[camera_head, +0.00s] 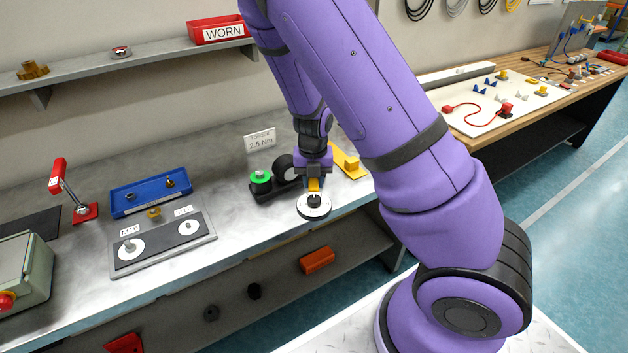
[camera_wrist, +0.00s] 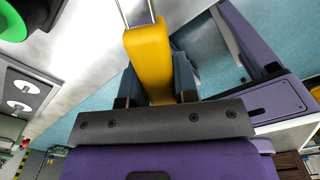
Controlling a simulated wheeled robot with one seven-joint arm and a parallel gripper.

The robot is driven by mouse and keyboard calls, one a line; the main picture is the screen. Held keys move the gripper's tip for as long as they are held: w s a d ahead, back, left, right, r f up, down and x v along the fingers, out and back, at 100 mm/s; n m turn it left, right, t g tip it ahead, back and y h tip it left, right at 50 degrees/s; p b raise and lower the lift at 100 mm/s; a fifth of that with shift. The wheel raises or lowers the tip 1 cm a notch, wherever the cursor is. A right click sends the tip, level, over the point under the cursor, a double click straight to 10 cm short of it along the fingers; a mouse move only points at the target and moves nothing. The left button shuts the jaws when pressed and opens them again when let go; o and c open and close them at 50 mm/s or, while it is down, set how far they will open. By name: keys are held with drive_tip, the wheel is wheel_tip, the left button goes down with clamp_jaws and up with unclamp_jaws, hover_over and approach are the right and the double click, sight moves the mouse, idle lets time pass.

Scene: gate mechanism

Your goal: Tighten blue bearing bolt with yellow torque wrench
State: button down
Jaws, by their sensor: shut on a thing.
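My gripper (camera_head: 314,184) is shut on the yellow handle of the torque wrench (camera_wrist: 150,60). The handle sits between my two blue-grey fingers in the wrist view, and a metal shaft leads from it to the top edge. In the head view only a small yellow-orange part of the wrench (camera_head: 314,185) shows at the fingers, just above a white disc with a black knob (camera_head: 313,211). Beside it is a dark block with a green cap (camera_head: 260,177) and a dark round part (camera_head: 285,168). I cannot make out a blue bearing bolt. The wrench's tip is hidden.
A sign reading "TORQUE 2.5 Nm" (camera_head: 260,140) stands behind the block. A yellow bracket (camera_head: 348,163) lies close to the right of my gripper. A grey plate (camera_head: 162,240) and a blue tray (camera_head: 150,194) are to the left.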

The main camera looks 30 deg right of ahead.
drive_tip(key=shift+r, duration=3)
